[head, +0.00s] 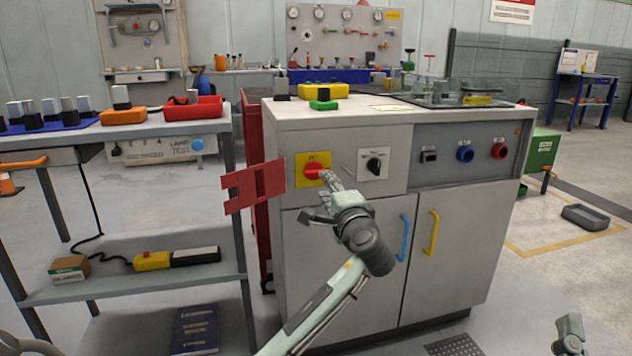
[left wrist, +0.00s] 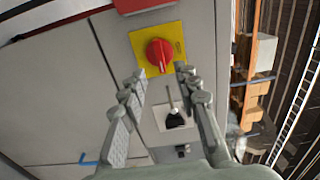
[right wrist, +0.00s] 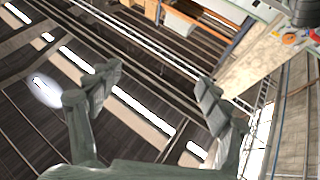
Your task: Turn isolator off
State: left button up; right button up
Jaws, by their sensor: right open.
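The isolator is a red rotary knob (head: 313,170) on a yellow plate (head: 299,158) on the grey cabinet's front. In the left wrist view the knob (left wrist: 159,55) has a ridged handle that looks roughly upright there. My left gripper (head: 326,178) is right in front of the knob and partly covers it in the head view. Its fingers (left wrist: 161,76) are open, with the knob just beyond the gap between the tips; I cannot tell if they touch it. My right gripper (right wrist: 158,78) is open and empty, away from the cabinet.
A red slotted plate (head: 254,187) sticks out left of the isolator. A black selector switch (head: 374,164) sits close on its right. Blue (head: 404,236) and yellow (head: 433,232) door handles are below.

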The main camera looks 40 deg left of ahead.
aim_at(317, 174)
pick_arm(q)
jog(key=x, duration=0.6)
jog(key=shift+w+a+b, duration=0.25)
jog(key=shift+a+b, duration=0.05)
jog(key=shift+a, duration=0.05)
grip_shut()
